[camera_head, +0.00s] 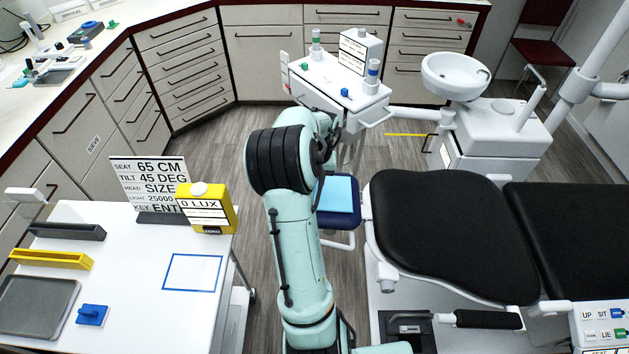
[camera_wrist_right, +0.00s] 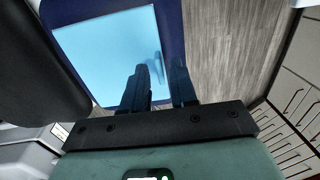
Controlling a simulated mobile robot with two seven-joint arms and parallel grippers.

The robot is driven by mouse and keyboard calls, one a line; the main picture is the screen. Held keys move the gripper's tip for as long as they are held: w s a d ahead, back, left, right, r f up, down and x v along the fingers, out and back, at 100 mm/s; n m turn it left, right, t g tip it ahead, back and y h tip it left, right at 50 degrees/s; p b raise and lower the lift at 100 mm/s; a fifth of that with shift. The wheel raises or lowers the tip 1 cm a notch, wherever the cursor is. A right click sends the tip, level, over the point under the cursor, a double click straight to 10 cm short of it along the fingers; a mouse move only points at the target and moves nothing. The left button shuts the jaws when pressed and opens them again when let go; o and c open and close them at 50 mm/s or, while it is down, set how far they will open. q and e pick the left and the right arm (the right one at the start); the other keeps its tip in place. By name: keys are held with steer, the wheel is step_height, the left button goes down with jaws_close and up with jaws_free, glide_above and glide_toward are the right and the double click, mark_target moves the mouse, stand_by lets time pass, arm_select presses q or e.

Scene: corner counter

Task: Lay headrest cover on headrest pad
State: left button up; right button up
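The light blue headrest cover (camera_head: 340,195) lies flat on the dark blue headrest pad (camera_head: 336,220), beside the black chair back. My right arm hides their left side in the head view. In the right wrist view the cover (camera_wrist_right: 100,52) spreads over most of the pad (camera_wrist_right: 173,28), with a dark blue strip bare along its right side. My right gripper (camera_wrist_right: 164,72) is at the cover's right edge. Its two dark fingers stand apart with nothing seen between them. I cannot tell whether they touch the pad. My left gripper is out of view.
The black chair (camera_head: 440,235) stands close to the pad's right. A white instrument unit (camera_head: 340,88) stands behind it, and a basin (camera_head: 455,75) at the back right. A white table (camera_head: 130,320) with a sign, yellow box and trays is at left. Floor shows between.

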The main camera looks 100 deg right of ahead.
steer(key=shift+r, duration=0.1)
steer(key=r, duration=0.8)
steer(key=s+r+p, duration=0.1)
steer(key=r, duration=0.4)
steer(key=shift+s+a+r, duration=0.1)
stand_by(0.5)
